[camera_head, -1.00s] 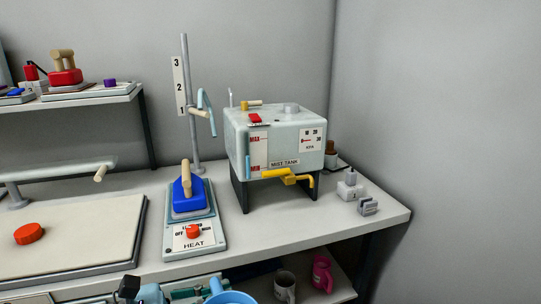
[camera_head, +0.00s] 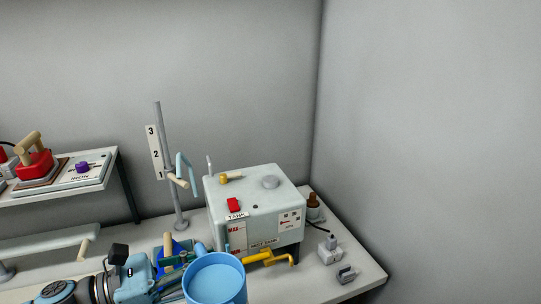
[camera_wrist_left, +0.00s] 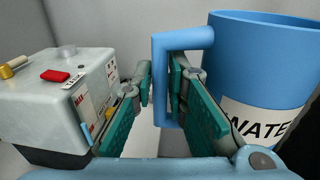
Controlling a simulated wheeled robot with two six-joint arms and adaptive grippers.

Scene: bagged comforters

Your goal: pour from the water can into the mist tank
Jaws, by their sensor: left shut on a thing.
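The mist tank (camera_head: 258,205) is a pale box on dark legs with a red part, a yellow-tan knob and a round grey cap on top. It also shows at the left of the left wrist view (camera_wrist_left: 50,100). The blue water can (camera_head: 215,278) stands upright in front of the tank's lower left in the head view; its "WATE..." label shows in the left wrist view (camera_wrist_left: 262,75). My left gripper (camera_head: 178,284) is shut on the can's handle (camera_wrist_left: 168,90), its teal fingers either side. The can's contents cannot be made out. My right gripper is out of view.
The blue iron (camera_head: 177,248) is partly hidden behind my left gripper. A pole with a numbered scale (camera_head: 155,150) stands left of the tank. A yellow tap (camera_head: 270,258) sticks out at the tank's front. Small grey blocks (camera_head: 346,274) lie to the right.

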